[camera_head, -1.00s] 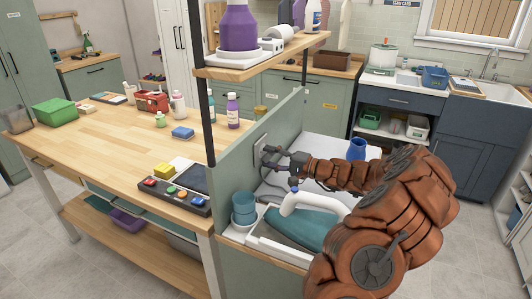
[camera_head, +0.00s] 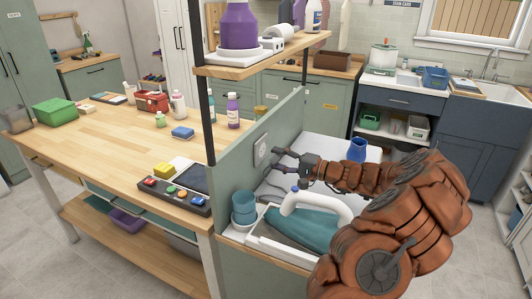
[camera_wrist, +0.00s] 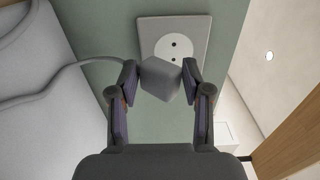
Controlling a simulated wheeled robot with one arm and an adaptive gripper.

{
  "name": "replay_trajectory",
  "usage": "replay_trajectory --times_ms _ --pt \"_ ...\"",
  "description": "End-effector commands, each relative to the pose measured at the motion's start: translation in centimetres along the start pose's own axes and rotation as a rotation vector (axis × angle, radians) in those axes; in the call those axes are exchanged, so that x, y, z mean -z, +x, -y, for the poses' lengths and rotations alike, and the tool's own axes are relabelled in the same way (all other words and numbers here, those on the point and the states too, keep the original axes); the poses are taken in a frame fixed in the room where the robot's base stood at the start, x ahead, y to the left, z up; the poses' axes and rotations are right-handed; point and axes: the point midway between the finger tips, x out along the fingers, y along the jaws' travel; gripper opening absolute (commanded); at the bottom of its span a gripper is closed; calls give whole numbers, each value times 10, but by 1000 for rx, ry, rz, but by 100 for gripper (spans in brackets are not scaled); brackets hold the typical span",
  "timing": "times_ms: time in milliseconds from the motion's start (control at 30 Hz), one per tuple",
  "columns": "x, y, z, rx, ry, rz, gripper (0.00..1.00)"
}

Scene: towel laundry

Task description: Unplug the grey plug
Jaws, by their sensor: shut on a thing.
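The grey plug (camera_wrist: 160,78) is between the fingertips of my gripper (camera_wrist: 159,84) in the wrist view, with its grey cable (camera_wrist: 70,75) running off to the left. My gripper (camera_head: 287,162) is shut on it. The white socket (camera_wrist: 174,42) on the green panel shows two bare holes behind the plug, so the plug is out of it. In the head view the socket (camera_head: 261,150) is uncovered, and a gap separates it from my gripper to its right. The plug is too small to make out clearly there.
A teal iron with a white handle (camera_head: 305,226) lies below my arm. Stacked teal cups (camera_head: 244,206) stand left of it, and a blue jug (camera_head: 357,150) stands behind the arm. The green panel (camera_head: 238,165) borders the wooden worktop (camera_head: 90,135). A shelf (camera_head: 260,58) hangs above.

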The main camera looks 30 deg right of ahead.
Motion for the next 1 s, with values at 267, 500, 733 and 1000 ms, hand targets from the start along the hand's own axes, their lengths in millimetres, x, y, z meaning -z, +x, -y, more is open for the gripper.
replay_trajectory --times_ms 267,500,733,1000 --pt "0 -9 0 1 -1 0 0" --pt "0 -17 0 1 0 0 0" --pt "0 -24 0 1 0 -1 0" --pt "0 -31 0 0 -1 0 0"
